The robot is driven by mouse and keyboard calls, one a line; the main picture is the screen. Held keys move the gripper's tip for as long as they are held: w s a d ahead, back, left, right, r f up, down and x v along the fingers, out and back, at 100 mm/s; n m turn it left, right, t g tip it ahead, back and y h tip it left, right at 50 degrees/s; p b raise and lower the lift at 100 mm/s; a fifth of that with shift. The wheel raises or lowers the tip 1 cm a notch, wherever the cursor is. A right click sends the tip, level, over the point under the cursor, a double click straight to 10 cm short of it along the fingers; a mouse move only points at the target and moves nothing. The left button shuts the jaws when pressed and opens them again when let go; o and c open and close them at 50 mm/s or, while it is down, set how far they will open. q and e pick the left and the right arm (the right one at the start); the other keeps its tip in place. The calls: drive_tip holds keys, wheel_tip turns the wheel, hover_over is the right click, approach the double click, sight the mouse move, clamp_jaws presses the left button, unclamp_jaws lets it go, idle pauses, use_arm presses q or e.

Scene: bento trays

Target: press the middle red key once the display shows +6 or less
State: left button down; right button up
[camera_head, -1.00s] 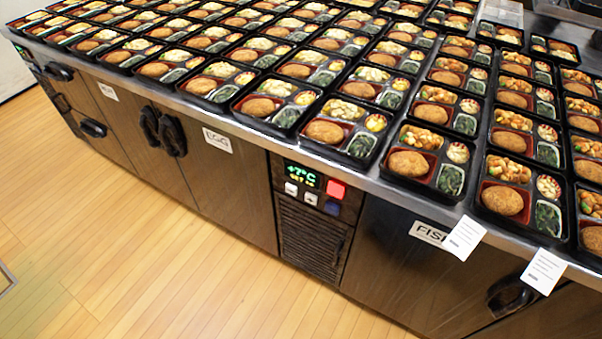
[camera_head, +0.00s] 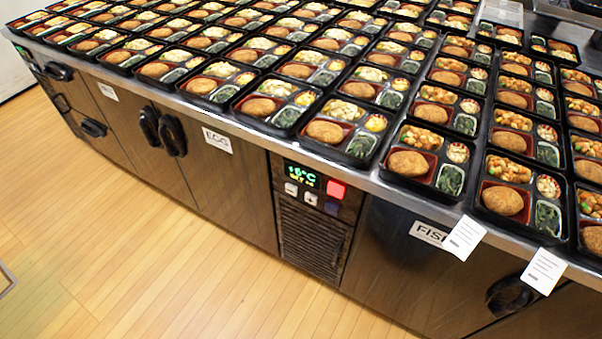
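A control panel is set in the front of the counter between the EGG and FISH doors. Its green display (camera_head: 301,174) reads what looks like +6°C, with a smaller blurred line under it. The red key (camera_head: 336,189) is lit at the right of the display. Two pale keys, a left one (camera_head: 291,189) and a right one (camera_head: 311,198), sit below the display, and a dark blue key (camera_head: 332,208) is under the red one. No red key shows in the middle of the panel. Neither of my grippers is in view.
Rows of filled bento trays (camera_head: 352,130) cover the counter top up to its front edge (camera_head: 250,125). Two white paper labels (camera_head: 466,237) hang over the edge at the right. Dark door handles (camera_head: 172,134) stick out of the front. The wooden floor (camera_head: 150,260) is clear.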

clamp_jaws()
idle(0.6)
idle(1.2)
